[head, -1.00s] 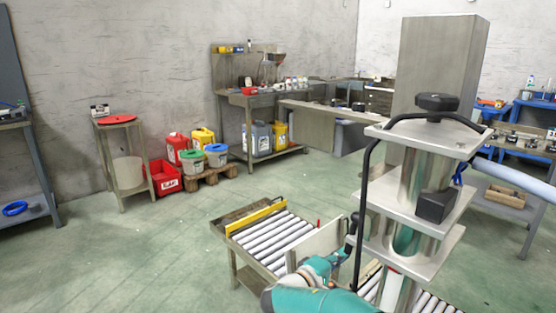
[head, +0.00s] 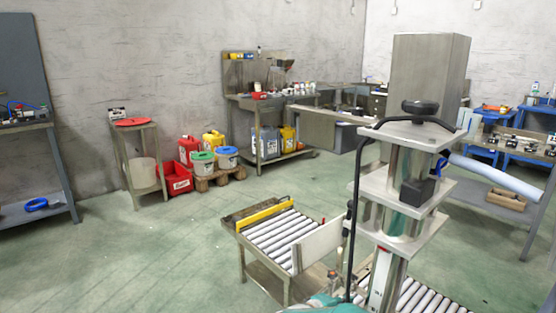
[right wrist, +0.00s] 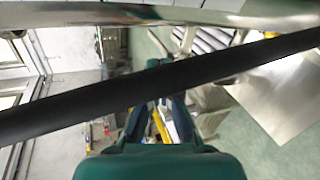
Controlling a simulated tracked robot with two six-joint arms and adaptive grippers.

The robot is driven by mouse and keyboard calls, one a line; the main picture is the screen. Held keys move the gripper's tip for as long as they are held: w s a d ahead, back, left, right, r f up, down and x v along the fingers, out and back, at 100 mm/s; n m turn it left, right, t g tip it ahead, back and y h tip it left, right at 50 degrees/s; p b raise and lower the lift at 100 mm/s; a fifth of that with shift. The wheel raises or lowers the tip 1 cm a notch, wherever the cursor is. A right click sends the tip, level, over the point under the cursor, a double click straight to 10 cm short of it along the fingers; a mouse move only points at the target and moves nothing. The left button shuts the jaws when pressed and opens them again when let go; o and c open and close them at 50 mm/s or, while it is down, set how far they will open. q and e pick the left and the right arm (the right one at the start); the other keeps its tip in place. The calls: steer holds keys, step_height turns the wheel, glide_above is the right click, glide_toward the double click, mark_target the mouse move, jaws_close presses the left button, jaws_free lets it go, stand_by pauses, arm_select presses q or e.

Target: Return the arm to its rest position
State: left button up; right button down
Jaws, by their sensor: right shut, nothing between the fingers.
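My right gripper (right wrist: 158,112) shows in the right wrist view, with its teal body at the bottom and its dark fingers pointing up the picture. It is shut and empty. A thick black bar or hose (right wrist: 150,85) crosses that view close to the camera and hides part of what lies behind it. In the head view only a teal piece of my arm (head: 322,308) shows at the bottom edge, beside the metal lance stand (head: 400,190). My left gripper is not in view.
The metal stand has stacked plates, a black knob and a black hose (head: 354,200). Beside it is a roller table (head: 280,232) with a yellow bar (head: 264,215). A tall metal cabinet (head: 430,75) stands behind. The green floor (head: 140,250) at left is open.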

steer(key=s+f+g+y+p, duration=0.4)
steer(key=s+f+g, duration=0.1)
steer(key=s+f, duration=0.6)
steer(key=s+a+f+m+g+y+p, duration=0.1)
steer(key=s+a+g+y+p, duration=0.1)
steer(key=s, duration=0.4)
steer(key=s+a+f+g+y+p, duration=0.1)
steer(key=s+g+y+p, duration=0.2)
steer(key=s, duration=0.3)
steer(key=s+a+r+m+y+p, duration=0.1)
steer(key=s+r+m+y+p, duration=0.1)
steer(key=s+r+m+p, duration=0.2)
steer(key=s+a+r+m+t+y+p, duration=0.1)
steer(key=s+r+m+y+p, duration=0.2)
steer(key=s, duration=0.6)
steer(key=shift+a+r+m+t+y+p, duration=0.15)
steer(key=shift+r+m+t+y+p, duration=0.3)
steer(key=shift+m+p, duration=1.1)
steer(key=shift+r+m+b, duration=0.1)
steer(key=shift+m+b, duration=0.25)
steer(key=shift+b, duration=0.05)
